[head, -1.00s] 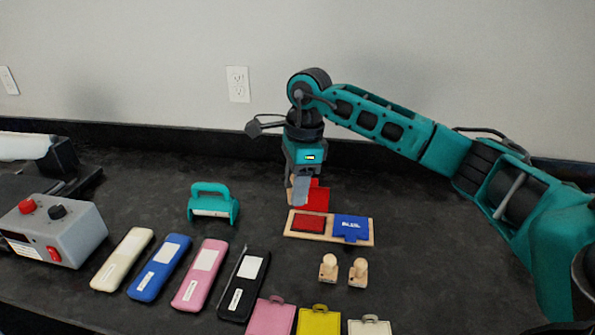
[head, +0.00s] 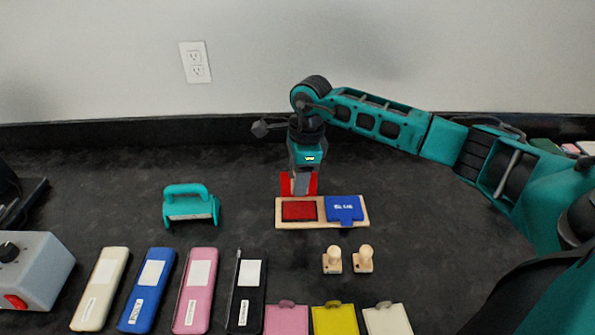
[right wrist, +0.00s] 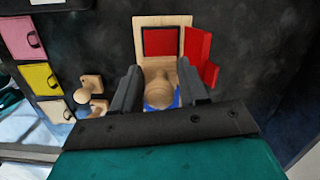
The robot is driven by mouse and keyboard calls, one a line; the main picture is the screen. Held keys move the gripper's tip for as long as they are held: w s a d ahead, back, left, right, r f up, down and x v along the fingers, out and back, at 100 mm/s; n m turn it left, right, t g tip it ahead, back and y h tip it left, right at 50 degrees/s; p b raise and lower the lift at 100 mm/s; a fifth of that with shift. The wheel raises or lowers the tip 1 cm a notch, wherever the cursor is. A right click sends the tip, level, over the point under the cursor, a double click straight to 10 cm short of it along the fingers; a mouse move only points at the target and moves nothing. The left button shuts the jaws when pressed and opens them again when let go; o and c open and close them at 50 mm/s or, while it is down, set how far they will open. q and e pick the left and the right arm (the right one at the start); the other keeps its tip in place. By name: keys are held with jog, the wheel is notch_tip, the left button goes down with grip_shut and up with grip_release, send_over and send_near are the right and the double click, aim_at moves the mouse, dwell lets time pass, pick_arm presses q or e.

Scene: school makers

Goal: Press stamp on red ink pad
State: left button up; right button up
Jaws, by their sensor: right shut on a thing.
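The ink pad board (head: 322,220) is wooden. It carries an uncovered red ink pad (head: 299,211) on the left and a blue pad under a closed blue lid (head: 345,208) on the right. The open red lid (head: 313,182) stands behind the red pad. My right gripper (head: 299,188) is above the back of the board. In the right wrist view its fingers are shut on a stamp with a round wooden knob (right wrist: 160,93); blue shows around the knob. The stamp's underside is hidden, so contact with a pad cannot be told. My left gripper is not in view.
Two wooden stamps (head: 332,260) (head: 363,259) stand in front of the board. Pink, yellow and cream tags (head: 334,317) lie nearer. Several coloured cases (head: 146,290), a teal hole punch (head: 190,206) and a grey control box (head: 33,268) are to the left.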

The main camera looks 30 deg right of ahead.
aim_at(296, 210)
jog(key=shift+f+b, duration=0.8)
jog(key=shift+f, duration=0.35)
jog(key=shift+f+b, duration=1.55)
jog(key=shift+f, duration=0.6)
jog(key=shift+f, duration=0.1)
jog(key=shift+r+p, duration=0.4)
jog(key=shift+r, duration=0.3)
jog(key=shift+r+p, duration=1.9)
jog(key=shift+r, duration=0.95)
